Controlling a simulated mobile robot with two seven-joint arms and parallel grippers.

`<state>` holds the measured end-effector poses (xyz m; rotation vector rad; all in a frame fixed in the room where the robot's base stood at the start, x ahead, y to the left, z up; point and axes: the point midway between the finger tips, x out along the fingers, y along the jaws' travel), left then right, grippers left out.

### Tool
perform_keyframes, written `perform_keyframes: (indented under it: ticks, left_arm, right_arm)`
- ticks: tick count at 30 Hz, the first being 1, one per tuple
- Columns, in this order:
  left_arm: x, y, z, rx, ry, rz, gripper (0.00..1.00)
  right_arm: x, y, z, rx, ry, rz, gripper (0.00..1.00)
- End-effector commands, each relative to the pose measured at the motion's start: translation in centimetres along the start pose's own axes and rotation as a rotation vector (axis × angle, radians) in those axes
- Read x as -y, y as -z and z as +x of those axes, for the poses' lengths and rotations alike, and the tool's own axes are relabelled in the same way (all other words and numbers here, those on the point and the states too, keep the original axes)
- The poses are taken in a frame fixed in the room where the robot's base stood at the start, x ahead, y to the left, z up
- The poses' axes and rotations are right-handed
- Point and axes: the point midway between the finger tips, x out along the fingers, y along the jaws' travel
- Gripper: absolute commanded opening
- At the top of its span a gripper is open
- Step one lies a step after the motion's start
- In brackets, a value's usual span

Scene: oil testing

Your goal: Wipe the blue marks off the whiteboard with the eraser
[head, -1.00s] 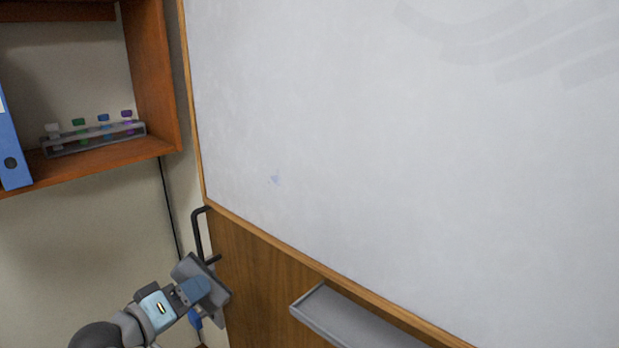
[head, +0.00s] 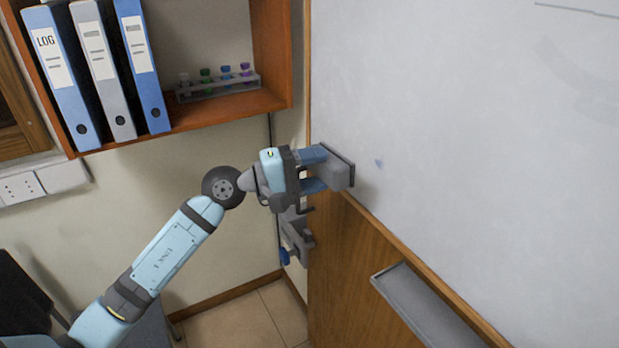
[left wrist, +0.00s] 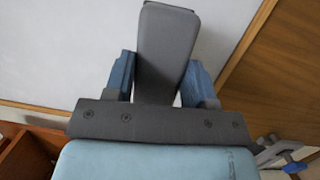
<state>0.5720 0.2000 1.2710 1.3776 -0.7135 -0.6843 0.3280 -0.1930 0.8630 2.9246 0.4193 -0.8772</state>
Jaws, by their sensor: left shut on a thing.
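The whiteboard (head: 470,140) fills the right of the head view, and its lower left part shows in the left wrist view (left wrist: 60,40). One small blue mark (head: 379,163) is on it near the lower left edge. My left gripper (head: 326,169) is shut on the grey eraser (head: 341,170), which also shows between the fingers in the left wrist view (left wrist: 166,45). The eraser is at the board's lower left corner, left of the mark; I cannot tell whether it touches the board. My right gripper is in neither view.
A grey tray (head: 425,310) juts out below the board's wooden frame. A wooden shelf (head: 225,108) to the left holds several binders (head: 98,70) and a rack of tubes (head: 217,88).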

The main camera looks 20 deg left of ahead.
Motion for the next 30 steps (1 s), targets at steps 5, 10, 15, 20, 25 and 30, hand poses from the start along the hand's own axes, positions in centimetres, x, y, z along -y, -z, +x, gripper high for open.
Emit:
perform_keyframes:
  ticks: [5, 10, 15, 20, 25, 30]
  left_arm:
    - [-0.1, 0.4, 1.7, 0.0, -0.001, 0.001, 0.25]
    - [0.0, 0.8, 3.5, 0.0, -0.002, 0.002, 0.25]
    - [0.1, 1.1, 4.7, 0.0, 0.0, 0.002, 0.25]
    - [0.2, 1.3, 5.3, 0.0, 0.001, 0.004, 0.25]
    - [0.3, 1.3, 5.3, 0.0, 0.001, 0.005, 0.25]
    - [0.3, 1.3, 5.3, -0.001, 0.001, 0.005, 0.25]
  right_arm:
    - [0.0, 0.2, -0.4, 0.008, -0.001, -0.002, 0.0]
    - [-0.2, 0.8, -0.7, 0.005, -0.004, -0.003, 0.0]
    - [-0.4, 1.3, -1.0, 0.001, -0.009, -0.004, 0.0]
    - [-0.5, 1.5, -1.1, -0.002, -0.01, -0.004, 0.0]
    - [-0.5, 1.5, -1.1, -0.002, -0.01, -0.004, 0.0]
    - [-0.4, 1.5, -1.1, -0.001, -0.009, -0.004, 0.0]
